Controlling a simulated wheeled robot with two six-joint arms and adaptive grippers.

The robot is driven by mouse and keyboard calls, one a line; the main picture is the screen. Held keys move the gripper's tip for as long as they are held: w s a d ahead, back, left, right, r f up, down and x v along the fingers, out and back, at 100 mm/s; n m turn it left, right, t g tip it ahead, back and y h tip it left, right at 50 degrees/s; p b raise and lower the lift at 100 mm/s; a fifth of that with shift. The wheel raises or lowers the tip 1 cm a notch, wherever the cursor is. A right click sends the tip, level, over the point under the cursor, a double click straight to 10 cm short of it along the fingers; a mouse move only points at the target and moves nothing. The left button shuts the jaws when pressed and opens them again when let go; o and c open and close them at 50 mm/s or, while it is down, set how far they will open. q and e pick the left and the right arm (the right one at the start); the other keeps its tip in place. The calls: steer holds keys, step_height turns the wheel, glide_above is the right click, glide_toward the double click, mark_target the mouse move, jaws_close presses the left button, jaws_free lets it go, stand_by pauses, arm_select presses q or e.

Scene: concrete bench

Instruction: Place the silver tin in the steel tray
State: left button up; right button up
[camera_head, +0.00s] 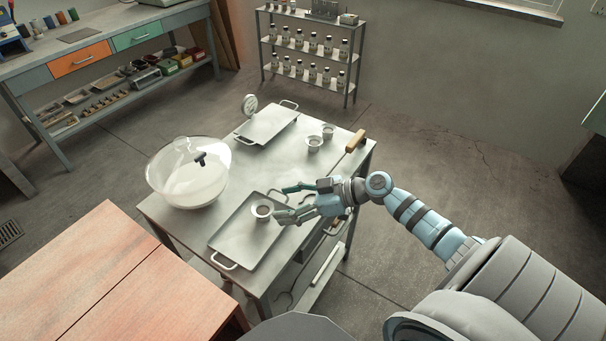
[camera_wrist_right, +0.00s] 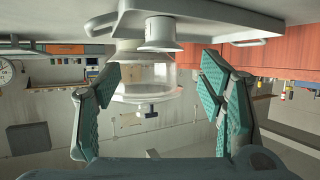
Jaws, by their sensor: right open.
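A small silver tin (camera_head: 262,208) stands upright in the near steel tray (camera_head: 228,248), toward its right end. In the right wrist view, which is upside down, the tin (camera_wrist_right: 160,33) rests on the tray (camera_wrist_right: 215,24). My right gripper (camera_head: 281,203) is open, with its green-padded fingers spread just to the right of the tin. In the wrist view the tin lies beyond and between the fingertips (camera_wrist_right: 165,80), with no finger visibly gripping it. My left gripper is not in view.
A clear glass bowl (camera_head: 188,187) stands left of the near tray. Another steel tray (camera_head: 267,124) lies at the back of the metal table. Two similar small tins (camera_head: 314,144) and a wooden-handled tool (camera_head: 356,140) sit at its right. A wooden table (camera_head: 110,285) is front left.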

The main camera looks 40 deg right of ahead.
steer(key=v, duration=0.5)
steer(key=shift+s+d+p, duration=0.25)
steer(key=shift+p, duration=0.05)
